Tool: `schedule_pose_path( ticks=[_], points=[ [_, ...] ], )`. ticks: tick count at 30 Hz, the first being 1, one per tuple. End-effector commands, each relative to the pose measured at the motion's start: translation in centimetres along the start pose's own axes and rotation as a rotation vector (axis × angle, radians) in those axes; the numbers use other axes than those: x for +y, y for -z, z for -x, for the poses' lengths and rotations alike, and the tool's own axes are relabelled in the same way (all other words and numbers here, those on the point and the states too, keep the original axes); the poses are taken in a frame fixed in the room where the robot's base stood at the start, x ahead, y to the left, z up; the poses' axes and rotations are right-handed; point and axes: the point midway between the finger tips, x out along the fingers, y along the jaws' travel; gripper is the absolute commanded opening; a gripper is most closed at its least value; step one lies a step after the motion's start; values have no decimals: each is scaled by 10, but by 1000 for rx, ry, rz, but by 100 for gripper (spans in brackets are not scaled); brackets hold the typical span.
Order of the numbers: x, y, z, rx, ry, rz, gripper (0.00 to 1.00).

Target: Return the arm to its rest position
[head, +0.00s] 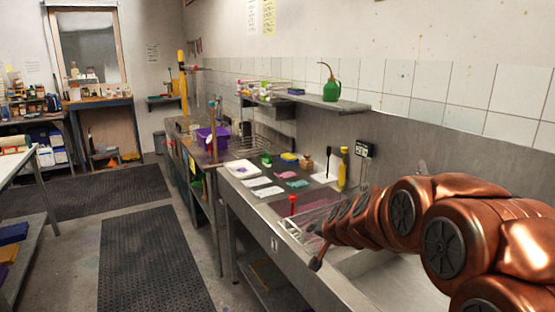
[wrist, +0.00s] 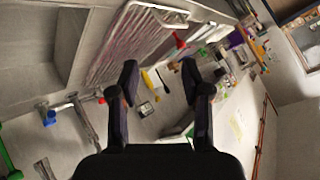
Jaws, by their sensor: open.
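My copper-coloured arm reaches in from the right in the head view, over the steel sink counter (head: 262,212). My gripper (wrist: 160,85) shows in the wrist view as two dark fingers standing well apart. The space between the fingertips is empty. Beyond them, the wrist view shows the wire drainer rack (wrist: 122,42) and small items on the counter, at a distance from the fingers. In the head view the gripper is hard to make out at the far end of the arm.
Coloured cloth pieces, a yellow bottle (head: 343,168) and a red-topped tool (head: 292,204) are on the counter. A purple bin (head: 213,138) stands farther back. A wall shelf (head: 318,101) holds a green watering can (head: 331,88). Dark mats (head: 150,262) cover the open floor at left.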

Motion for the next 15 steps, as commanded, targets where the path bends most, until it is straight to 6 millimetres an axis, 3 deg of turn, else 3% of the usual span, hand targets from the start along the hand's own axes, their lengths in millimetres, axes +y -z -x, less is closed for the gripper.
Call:
schedule_pose_path(
  ticks=[8,15],
  points=[
    [17,-90,84,-288,-20,153,48],
    [61,-167,165,-533,-102,269,48]
  ],
)
